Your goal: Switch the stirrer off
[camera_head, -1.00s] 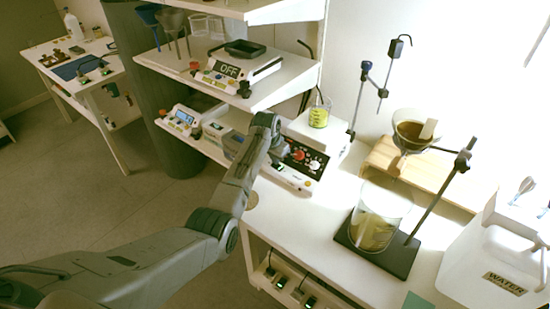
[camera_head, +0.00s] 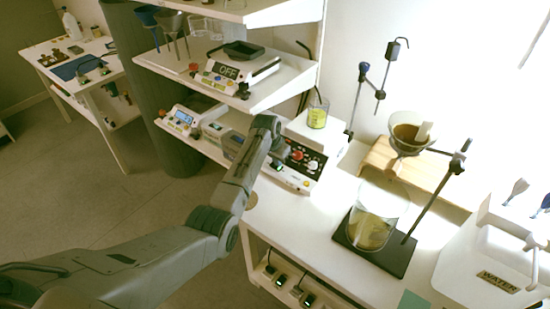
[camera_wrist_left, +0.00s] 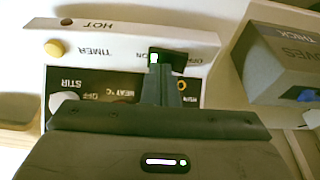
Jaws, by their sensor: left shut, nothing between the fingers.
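The stirrer is a white hotplate unit (camera_head: 328,137) on the bench, with a dark front panel and a red knob. A beaker of yellow-green liquid (camera_head: 318,114) stands on its top. In the left wrist view its panel (camera_wrist_left: 110,82) appears upside down, with STIR, HEAT, TIMER and ON/OFF lettering. A black rocker switch (camera_wrist_left: 178,62) there has a green lit end at the ON side. My left gripper (camera_head: 281,156) is at the panel's left part.
A grey glove box (camera_wrist_left: 275,65) is beside the panel in the wrist view. A shelf (camera_head: 270,92) holds a scale reading OFF (camera_head: 228,71). A stand with a large beaker (camera_head: 372,228) and a white water container (camera_head: 490,265) are to the right.

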